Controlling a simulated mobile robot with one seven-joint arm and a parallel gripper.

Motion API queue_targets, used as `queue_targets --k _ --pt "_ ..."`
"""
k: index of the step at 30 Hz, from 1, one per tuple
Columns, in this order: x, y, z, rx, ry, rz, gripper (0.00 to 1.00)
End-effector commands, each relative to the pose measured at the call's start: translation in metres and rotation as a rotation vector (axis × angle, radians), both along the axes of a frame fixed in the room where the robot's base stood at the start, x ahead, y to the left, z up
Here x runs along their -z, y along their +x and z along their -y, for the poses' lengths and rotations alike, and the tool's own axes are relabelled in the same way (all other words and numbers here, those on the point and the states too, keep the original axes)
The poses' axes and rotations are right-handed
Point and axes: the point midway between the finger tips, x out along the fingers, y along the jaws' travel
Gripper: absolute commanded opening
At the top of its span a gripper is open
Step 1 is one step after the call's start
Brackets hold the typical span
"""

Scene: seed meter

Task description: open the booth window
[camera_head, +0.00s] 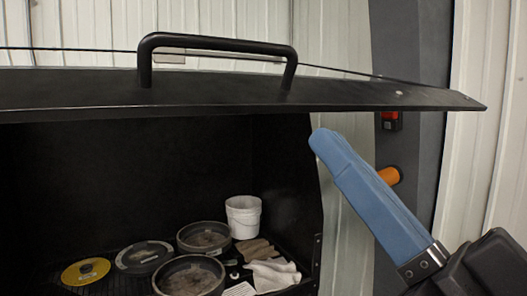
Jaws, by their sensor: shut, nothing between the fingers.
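The booth window (60,95) is a dark panel across the upper part of the head view, seen nearly edge-on. It is raised, and the booth's inside shows below it. A black bar handle (220,44) stands on its upper face. My gripper (323,141) has blue fingers and points up and left. It is shut and empty. Its tip shows just below the window's lower edge, right of the handle and apart from it. Whether the tip touches the panel cannot be told.
Inside the dark booth (110,170) are several round pans (190,277), a yellow disc (85,271), a white bucket (243,216) and a pale cloth (274,274). A grey post (408,60) with a red switch (390,121) and an orange knob (389,176) stands at the right.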

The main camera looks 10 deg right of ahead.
Motion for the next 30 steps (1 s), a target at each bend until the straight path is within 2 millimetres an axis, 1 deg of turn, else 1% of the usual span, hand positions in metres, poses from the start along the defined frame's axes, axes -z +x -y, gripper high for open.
queue_targets --k 1,3,6,11,17,30 --pt "0.008 -0.007 0.003 0.071 -0.033 0.062 0.00" --pt "0.007 -0.016 0.006 0.159 -0.073 0.142 0.00" --pt "0.005 -0.025 0.009 0.248 -0.110 0.215 0.00" --pt "-0.001 -0.028 0.011 0.299 -0.129 0.254 0.00" --pt "-0.021 -0.015 0.006 0.297 -0.130 0.253 0.00" --pt "-0.072 0.030 -0.009 0.293 -0.129 0.252 0.00"
